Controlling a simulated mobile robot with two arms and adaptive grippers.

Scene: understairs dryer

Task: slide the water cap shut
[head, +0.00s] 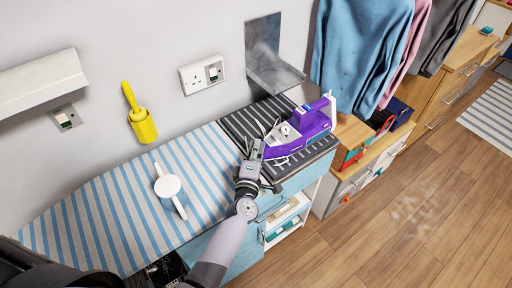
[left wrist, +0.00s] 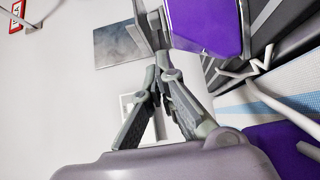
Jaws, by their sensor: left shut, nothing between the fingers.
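The purple and white iron (head: 305,126) rests on the dark striped stand at the right end of the ironing board. Its purple body also fills the top of the left wrist view (left wrist: 205,22). A small pale round part (head: 285,129) shows at its near left end; I cannot tell whether this is the water cap or how far that is open. My left gripper (head: 262,142) is just left of this end of the iron. In the left wrist view its fingers (left wrist: 162,78) are shut and empty, close to the iron; contact cannot be told. My right gripper is out of view.
The blue-striped ironing board (head: 100,215) holds a white round-topped object (head: 168,187). A yellow holder (head: 142,125) and sockets (head: 201,75) are on the wall. A metal plate with a ledge (head: 275,70) is behind the iron. Clothes (head: 362,45) hang at the right above wooden drawers.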

